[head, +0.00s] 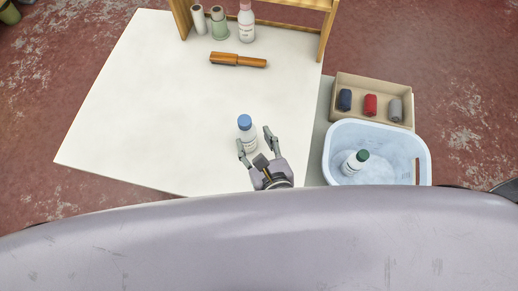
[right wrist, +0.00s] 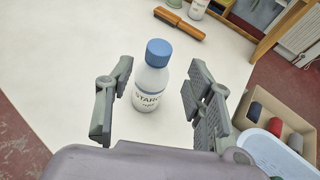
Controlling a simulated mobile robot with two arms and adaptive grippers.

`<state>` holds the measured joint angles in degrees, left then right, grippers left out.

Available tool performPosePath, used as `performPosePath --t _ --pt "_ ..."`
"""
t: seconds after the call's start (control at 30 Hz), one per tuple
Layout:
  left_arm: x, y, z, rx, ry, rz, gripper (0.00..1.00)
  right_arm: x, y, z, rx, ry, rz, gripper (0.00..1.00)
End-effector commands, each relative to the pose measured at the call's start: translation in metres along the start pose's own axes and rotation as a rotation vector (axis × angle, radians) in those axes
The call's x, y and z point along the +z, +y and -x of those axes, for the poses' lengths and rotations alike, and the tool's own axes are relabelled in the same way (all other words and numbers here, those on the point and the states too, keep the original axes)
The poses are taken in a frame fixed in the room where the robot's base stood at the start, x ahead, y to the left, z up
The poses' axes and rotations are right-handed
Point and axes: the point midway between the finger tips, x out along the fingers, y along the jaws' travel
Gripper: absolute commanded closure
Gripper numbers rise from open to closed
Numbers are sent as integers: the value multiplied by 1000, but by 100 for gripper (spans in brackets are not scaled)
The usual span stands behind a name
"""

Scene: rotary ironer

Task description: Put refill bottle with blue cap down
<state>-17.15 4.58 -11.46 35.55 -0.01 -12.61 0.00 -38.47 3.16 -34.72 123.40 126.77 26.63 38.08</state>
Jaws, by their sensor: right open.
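The refill bottle with blue cap (head: 246,133) stands upright on the white table top (head: 140,110). In the right wrist view the same bottle (right wrist: 151,80) shows a white body with a label reading "STARCH". My right gripper (head: 255,143) is open, with its fingers on either side of the bottle. In the right wrist view the gripper (right wrist: 158,108) shows a gap between each finger and the bottle. My left gripper is not in view.
A wooden-handled brush (head: 238,60) lies farther back. At right are a blue basin (head: 405,177) holding a green-capped bottle (head: 354,162), and a box (head: 365,84) of rolls. The table's left side is clear.

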Motion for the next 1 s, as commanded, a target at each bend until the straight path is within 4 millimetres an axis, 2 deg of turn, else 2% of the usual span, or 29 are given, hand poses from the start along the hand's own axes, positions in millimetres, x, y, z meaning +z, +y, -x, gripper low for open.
performPosePath --t 0.1,0.3,1.0 --pt "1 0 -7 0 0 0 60 -2 0 17 1 2 0 52" --pt "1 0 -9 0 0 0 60 0 0 29 0 1 0 52" --pt "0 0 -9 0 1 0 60 0 0 30 0 0 0 52"
